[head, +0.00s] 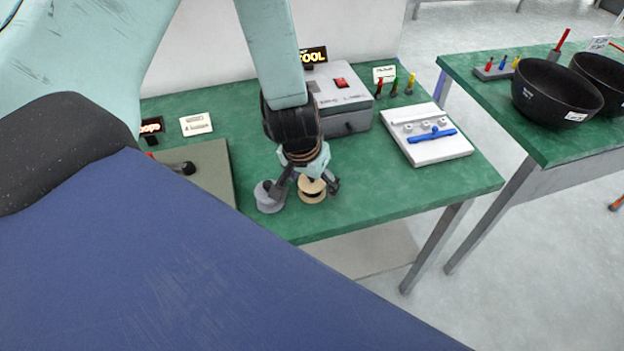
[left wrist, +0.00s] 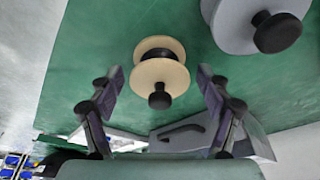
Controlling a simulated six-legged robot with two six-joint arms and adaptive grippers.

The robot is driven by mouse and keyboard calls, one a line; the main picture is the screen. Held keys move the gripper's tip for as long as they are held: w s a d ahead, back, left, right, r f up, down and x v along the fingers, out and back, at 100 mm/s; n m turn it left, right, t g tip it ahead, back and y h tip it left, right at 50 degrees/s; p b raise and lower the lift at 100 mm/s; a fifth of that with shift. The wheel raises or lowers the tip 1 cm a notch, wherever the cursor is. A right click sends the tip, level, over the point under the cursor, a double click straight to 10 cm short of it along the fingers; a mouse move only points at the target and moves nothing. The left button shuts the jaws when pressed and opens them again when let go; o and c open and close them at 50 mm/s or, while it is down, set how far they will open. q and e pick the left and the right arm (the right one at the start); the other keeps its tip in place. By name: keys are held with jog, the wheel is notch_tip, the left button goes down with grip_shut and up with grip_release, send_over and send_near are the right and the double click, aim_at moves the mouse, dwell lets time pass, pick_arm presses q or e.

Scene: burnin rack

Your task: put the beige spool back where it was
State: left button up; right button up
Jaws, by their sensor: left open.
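The beige spool (head: 313,191) stands on the green table near its front edge. It has a dark core and a black knob, seen in the left wrist view (left wrist: 160,73). A grey spool (head: 269,198) with a black knob stands just left of it; in the left wrist view it is at the top right (left wrist: 238,28). My left gripper (head: 308,186) points down at the beige spool and is open. Its two fingers lie on either side of the spool in the left wrist view, with visible gaps. My right gripper is not in view.
A grey box with a red switch (head: 341,92) stands behind the gripper. A white tray with a blue part (head: 440,150) lies to the right. A grey-green mat (head: 215,165) lies left. A second table holds black bowls (head: 555,95). The table right of the beige spool is clear.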

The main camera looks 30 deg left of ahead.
aim_at(305, 190)
pick_arm(q)
jog(key=shift+r, duration=0.1)
jog(key=p+v, duration=0.8)
jog(key=v, duration=0.4)
jog(key=b+x, duration=0.7)
jog(key=x, duration=0.3)
jog(key=shift+f, duration=0.35)
jog(key=shift+b+x, duration=0.55)
jog(key=shift+x, duration=0.25)
jog(key=shift+r, duration=0.1)
